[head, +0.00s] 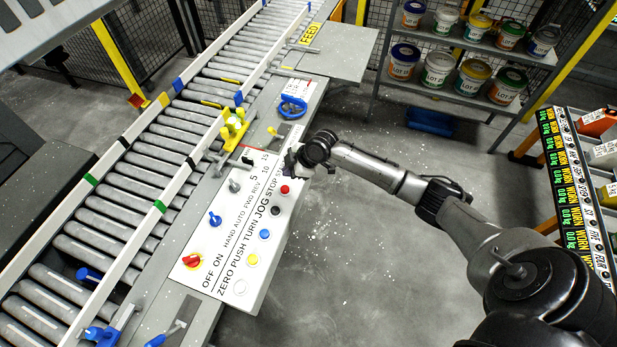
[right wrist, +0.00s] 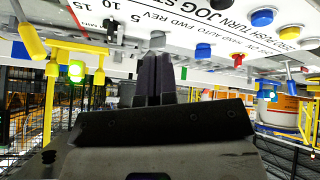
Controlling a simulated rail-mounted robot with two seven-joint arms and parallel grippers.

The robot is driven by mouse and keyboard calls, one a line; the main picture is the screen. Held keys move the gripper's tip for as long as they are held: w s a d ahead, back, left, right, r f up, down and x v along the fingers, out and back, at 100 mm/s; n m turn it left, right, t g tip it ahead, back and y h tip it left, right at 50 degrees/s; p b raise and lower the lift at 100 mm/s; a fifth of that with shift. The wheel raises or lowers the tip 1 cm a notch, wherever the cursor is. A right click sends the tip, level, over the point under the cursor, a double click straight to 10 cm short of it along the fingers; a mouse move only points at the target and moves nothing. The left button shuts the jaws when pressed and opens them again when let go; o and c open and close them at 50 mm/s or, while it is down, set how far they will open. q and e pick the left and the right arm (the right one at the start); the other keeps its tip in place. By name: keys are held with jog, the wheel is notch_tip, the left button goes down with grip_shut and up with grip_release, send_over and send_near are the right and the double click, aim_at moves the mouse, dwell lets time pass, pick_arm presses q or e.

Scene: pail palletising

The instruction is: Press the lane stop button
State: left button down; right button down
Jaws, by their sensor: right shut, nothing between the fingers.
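The control panel (head: 225,225) is a white, sloped board beside the roller lane. A red button (head: 285,189) sits near its upper right end, next to the printed word STOP. A dark button (head: 275,210), a blue button (head: 264,234), a yellow one (head: 252,258) and a white one follow below it. My right gripper (head: 292,160) is just above the red button in the picture, apart from it. Its dark fingers (right wrist: 155,78) are together and empty in the right wrist view. I cannot make out the red button there. My left gripper is not in view.
The roller conveyor (head: 165,150) runs along the panel's left side. A blue handwheel (head: 292,106) and a yellow fixture (head: 234,128) stand near the panel's upper end. A red selector knob (head: 192,260) is on the panel.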

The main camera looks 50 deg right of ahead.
aim_at(285, 190)
jog(key=n, duration=0.1)
jog(key=w+r+n+t, duration=0.1)
jog(key=n, duration=0.1)
jog(key=a+n+y, duration=0.1)
jog(key=n, duration=0.1)
jog(key=shift+w+a+r+t, duration=0.1)
jog(key=shift+w+r+t, duration=0.15)
jog(key=shift+w+t, duration=0.1)
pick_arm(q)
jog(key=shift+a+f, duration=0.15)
pick_arm(e)
jog(key=shift+f, duration=0.15)
